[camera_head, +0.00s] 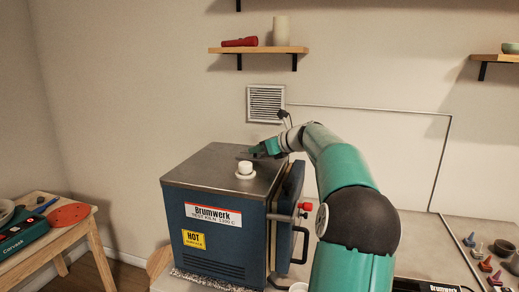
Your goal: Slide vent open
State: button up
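The blue kiln (214,205) with a grey metal top (205,165) stands at the middle of the view. A white round knob or plug (245,169) sits on the top. My gripper (253,152) is over the back part of the top, behind the white knob and apart from it in the picture. Its fingertips are small and dark, so I cannot tell whether they are open, shut or touching anything. I cannot make out a sliding vent part on the kiln top. A louvred vent grille (265,103) is on the wall behind.
The kiln's door (289,205) with a red knob (305,207) is on its right side, close to my arm. A wooden shelf (258,50) hangs above. A wooden table (72,226) stands at left. Small tools (485,266) lie at right.

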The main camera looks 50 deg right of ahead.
aim_at(273, 160)
grip_shut()
jog(key=shift+s+d, duration=0.35)
jog(key=shift+s, duration=0.35)
jog(key=shift+s+d, duration=0.4)
jog(key=shift+s, duration=0.25)
jog(key=shift+s+d, duration=0.35)
jog(key=shift+s, duration=0.35)
jog(key=shift+o, duration=2.2)
grip_release()
jog(key=shift+s, duration=0.1)
jog(key=shift+o, duration=1)
jog(key=shift+s+r, duration=0.1)
jog(key=shift+s, duration=0.05)
jog(key=shift+w, duration=0.25)
jog(key=v, duration=1.3)
jog(key=shift+s, duration=0.35)
jog(key=shift+s, duration=0.1)
